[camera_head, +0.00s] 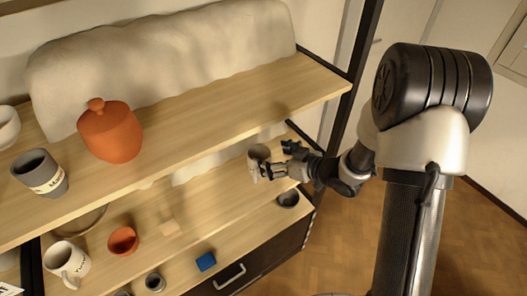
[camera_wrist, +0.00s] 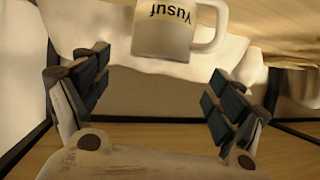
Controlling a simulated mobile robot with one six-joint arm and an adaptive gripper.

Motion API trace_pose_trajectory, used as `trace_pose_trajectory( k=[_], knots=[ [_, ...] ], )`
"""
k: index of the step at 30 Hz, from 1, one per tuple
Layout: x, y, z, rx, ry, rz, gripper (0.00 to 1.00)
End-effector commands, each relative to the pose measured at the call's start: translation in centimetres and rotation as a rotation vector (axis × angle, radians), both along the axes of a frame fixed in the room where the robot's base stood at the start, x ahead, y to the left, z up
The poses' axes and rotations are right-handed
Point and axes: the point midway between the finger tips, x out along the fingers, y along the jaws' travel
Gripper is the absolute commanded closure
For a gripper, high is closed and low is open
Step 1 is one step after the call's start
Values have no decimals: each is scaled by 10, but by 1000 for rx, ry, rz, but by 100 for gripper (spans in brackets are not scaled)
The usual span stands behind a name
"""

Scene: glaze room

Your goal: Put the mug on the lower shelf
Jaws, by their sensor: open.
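A white mug (camera_head: 258,154) is at the right end of the shelf unit, below the top board, just off my gripper's tips. In the wrist view the white mug (camera_wrist: 168,30) shows at the top centre, with dark lettering "Yusuf" upside down and its handle to the right. The frame's top edge cuts it off. My gripper (camera_head: 275,160) is open; in the wrist view its two fingers (camera_wrist: 155,90) are wide apart with nothing between them. The mug is beyond the fingertips and apart from them. The lower shelf (camera_head: 205,220) lies under the top board.
On the top board (camera_head: 200,112) stand an orange lidded jar (camera_head: 110,132) and a grey cup (camera_head: 40,173).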

Motion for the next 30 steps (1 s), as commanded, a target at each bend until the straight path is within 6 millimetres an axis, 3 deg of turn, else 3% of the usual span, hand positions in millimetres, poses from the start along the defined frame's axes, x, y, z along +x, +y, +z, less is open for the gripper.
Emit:
trace_pose_trajectory(
  k=[3,10,16,20,23,26,30],
  knots=[
    [-15,-19,13,0,0,-4,12],
    [-34,-38,25,0,0,-1,12],
    [-38,-42,27,-2,0,0,12],
    [-30,-51,36,-64,-12,-38,12],
    [-17,-73,56,-188,-22,-130,12],
    [-11,-105,90,-334,-18,-273,12],
    [-33,-148,140,-475,44,-490,12]
  ],
)
